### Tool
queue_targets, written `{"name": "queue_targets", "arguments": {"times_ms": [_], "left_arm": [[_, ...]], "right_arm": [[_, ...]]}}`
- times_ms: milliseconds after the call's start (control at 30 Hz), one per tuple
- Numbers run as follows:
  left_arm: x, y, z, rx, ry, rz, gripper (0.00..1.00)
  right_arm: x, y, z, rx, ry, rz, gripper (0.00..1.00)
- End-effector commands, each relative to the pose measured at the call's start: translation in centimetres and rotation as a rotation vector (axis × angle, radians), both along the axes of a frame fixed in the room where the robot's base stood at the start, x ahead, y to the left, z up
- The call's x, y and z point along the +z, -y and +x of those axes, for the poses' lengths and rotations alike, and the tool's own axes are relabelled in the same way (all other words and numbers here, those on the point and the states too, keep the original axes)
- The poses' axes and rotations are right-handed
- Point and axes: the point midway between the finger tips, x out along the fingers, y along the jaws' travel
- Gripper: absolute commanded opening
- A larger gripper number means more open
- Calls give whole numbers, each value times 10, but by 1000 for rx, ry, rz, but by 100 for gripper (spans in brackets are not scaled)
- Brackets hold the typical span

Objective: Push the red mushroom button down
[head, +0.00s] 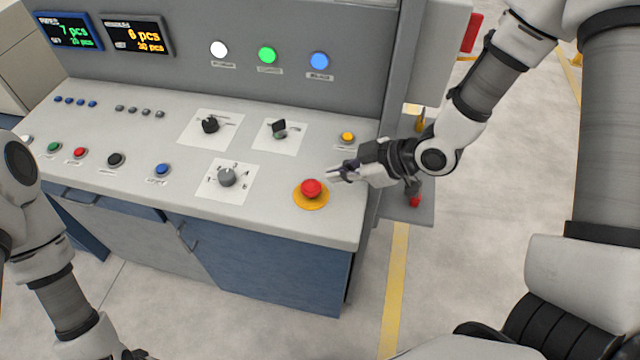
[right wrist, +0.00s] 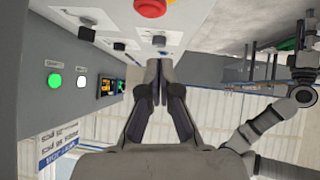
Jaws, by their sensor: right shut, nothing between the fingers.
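The red mushroom button (head: 311,187) sits on a round yellow plate (head: 312,203) near the front right corner of the console top. It also shows in the right wrist view (right wrist: 151,7), cut off at the top edge. My right gripper (head: 334,173) is shut and empty, just to the right of the button and slightly beyond it in the head view. Its closed fingertips (right wrist: 158,64) show in the right wrist view, apart from the button. My left arm comes in at the left of the head view, but its gripper fingers are not visible.
The console top (head: 270,215) carries a grey rotary knob (head: 227,176), two black selectors, a yellow button (head: 347,137) and several coloured push buttons. An upright panel (head: 300,30) with displays and lamps stands behind.

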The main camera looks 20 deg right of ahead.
Motion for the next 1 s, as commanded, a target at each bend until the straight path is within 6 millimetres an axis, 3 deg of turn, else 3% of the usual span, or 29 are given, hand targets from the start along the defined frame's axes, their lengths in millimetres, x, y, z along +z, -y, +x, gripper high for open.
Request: {"name": "queue_targets", "arguments": {"times_ms": [233, 500, 800, 1000], "left_arm": [[13, 0, 0, 0, 0, 0, 40], [22, 0, 0, 0, 0, 0, 40], [21, 0, 0, 0, 0, 0, 40], [2, 0, 0, 0, 0, 0, 40]], "right_arm": [[-35, -31, 25, 4, -4, -3, 0], [-69, -28, 31, 1, -1, -1, 0], [-72, -27, 31, 0, 0, 0, 0], [-93, -27, 33, 0, -1, -1, 0]]}}
